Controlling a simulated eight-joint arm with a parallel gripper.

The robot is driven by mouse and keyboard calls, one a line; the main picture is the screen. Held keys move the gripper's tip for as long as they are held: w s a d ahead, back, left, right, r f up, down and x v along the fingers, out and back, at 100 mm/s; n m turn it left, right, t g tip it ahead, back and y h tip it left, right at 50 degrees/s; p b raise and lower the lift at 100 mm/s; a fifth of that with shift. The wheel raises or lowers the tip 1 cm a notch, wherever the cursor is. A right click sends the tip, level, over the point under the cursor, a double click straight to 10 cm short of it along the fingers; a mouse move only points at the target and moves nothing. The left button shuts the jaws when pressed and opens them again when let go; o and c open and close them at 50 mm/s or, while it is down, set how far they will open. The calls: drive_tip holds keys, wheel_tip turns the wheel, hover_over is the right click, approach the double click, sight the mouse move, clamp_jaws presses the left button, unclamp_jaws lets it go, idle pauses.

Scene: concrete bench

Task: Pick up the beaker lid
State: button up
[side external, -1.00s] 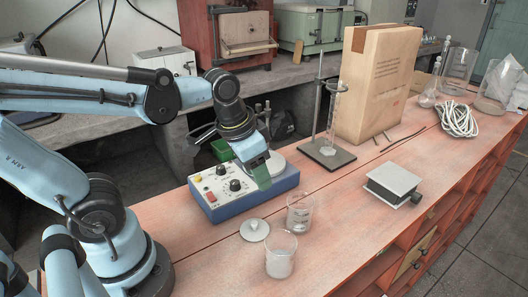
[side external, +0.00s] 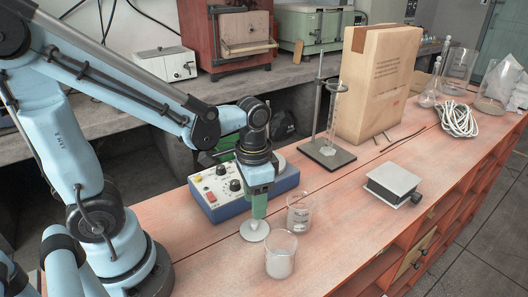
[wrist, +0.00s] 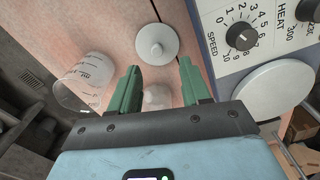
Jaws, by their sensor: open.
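The beaker lid (side external: 254,231) is a pale round disc with a small knob, lying flat on the bench. It also shows in the wrist view (wrist: 157,44), just beyond my fingertips. My gripper (side external: 258,216) points down over the lid. Its green fingers are open and empty in the wrist view (wrist: 158,68). In the side view the fingertips overlap the lid's knob, and I cannot tell whether they touch it. One glass beaker (side external: 281,258) stands in front of the lid to the right. A second beaker (side external: 300,214) stands to its right, partly hidden between my fingers in the wrist view (wrist: 157,97).
The blue and white hotplate (side external: 222,193) stands close behind the lid. A small grey platform with a knob (side external: 394,183) lies farther right. A retort stand (side external: 327,155) and a large cardboard-coloured box (side external: 375,95) stand behind. Bench between beakers and platform is clear.

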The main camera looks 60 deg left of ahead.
sight(255, 222)
drive_tip(key=shift+s+d+f, duration=0.1)
drive_tip(key=shift+f, duration=1.35)
drive_tip(key=shift+s+d+f, duration=0.1)
drive_tip(key=shift+f, duration=1.35)
clamp_jaws()
